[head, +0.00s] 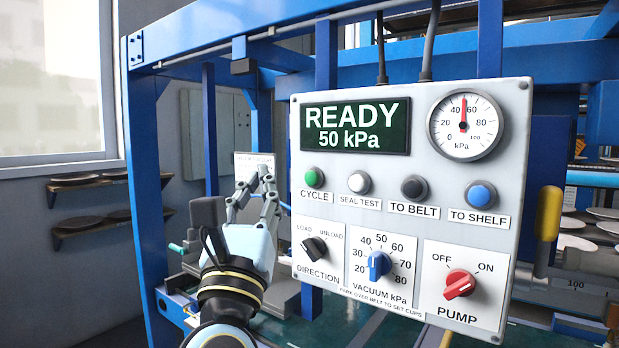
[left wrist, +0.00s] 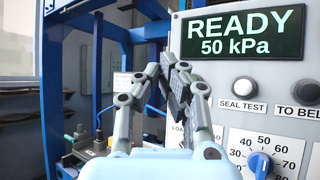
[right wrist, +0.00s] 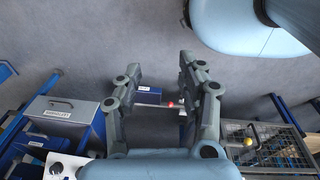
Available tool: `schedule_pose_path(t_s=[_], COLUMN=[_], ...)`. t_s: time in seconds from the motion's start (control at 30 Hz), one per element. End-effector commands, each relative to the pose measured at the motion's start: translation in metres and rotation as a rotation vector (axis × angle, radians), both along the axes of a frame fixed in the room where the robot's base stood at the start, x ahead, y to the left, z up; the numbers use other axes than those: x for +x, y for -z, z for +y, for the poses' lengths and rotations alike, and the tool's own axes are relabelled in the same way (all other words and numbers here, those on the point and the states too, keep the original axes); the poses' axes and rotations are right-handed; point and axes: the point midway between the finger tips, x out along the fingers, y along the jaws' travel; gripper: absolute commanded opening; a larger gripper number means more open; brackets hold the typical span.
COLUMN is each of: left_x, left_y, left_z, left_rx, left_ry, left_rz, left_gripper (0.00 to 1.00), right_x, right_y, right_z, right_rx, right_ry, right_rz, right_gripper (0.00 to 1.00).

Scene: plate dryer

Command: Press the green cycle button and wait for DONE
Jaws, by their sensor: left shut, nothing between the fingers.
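The green cycle button (head: 314,178) is on the grey control panel (head: 415,85), above its CYCLE label, in the head view. The display (head: 354,126) reads READY, 50 kPa; it also shows in the left wrist view (left wrist: 247,34). My left gripper (head: 260,178) is shut and empty, just left of the panel and apart from the green button in the head view. In the left wrist view its fingers (left wrist: 168,62) meet in front of the panel's left edge and the green button is hidden. My right gripper (right wrist: 160,65) is open and empty, away from the panel.
Beside the green button are the white seal test (head: 359,182), black TO BELT (head: 414,188) and blue TO SHELF (head: 480,195) buttons. Below are the direction knob (head: 315,248), blue vacuum knob (head: 379,265) and red pump knob (head: 459,284). A blue frame post (head: 146,185) stands left.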

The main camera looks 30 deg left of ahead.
Motion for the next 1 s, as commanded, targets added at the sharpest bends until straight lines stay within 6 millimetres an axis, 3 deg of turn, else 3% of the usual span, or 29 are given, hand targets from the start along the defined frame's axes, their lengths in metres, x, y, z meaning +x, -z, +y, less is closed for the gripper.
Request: schedule_pose_path(t_s=[0.4, 0.53, 1.0], left_x=[0.055, 0.069, 0.082], left_y=[-0.002, 0.001, 0.0], left_z=[-0.004, -0.005, -0.007], left_rx=[0.0, 0.0, 0.0], left_ry=[0.0, 0.001, 0.0], left_rz=[-0.001, -0.001, 0.0], left_gripper=[0.0, 0.0, 0.0], right_x=[-0.004, -0.005, -0.004], right_y=[-0.011, -0.004, -0.002], right_z=[0.013, 0.013, 0.004], right_rx=[0.015, 0.015, 0.005], right_ry=[0.005, 0.005, 0.002], right_rz=[0.006, 0.006, 0.006], right_gripper=[0.4, 0.4, 0.4])
